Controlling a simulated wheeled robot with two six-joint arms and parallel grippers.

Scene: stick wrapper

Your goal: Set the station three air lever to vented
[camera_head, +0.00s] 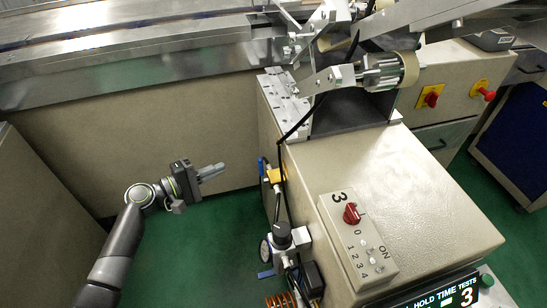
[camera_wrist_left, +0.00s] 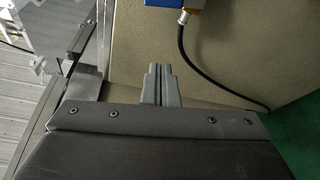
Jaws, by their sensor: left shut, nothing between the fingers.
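The station three cabinet (camera_head: 400,195) carries a box marked 3. On its left side, a yellow fitting (camera_head: 275,176) has an upright blue part (camera_head: 262,168) beside it, which looks like the air lever; its exact setting is too small to tell. In the left wrist view, a blue part (camera_wrist_left: 160,2) with a hose fitting shows at the top edge, mostly cut off. My left gripper (camera_head: 222,168) is shut and empty. It points right at the blue part, a short gap away. It also shows in the left wrist view (camera_wrist_left: 153,68), below the blue part. My right gripper is out of view.
A regulator with a gauge (camera_head: 275,245) sits low on the cabinet side, with another blue part (camera_head: 266,273) near it. A black hose (camera_wrist_left: 205,75) hangs from the fitting. The beige panel (camera_head: 150,130) stands behind my left arm. Green floor (camera_head: 215,245) is clear between.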

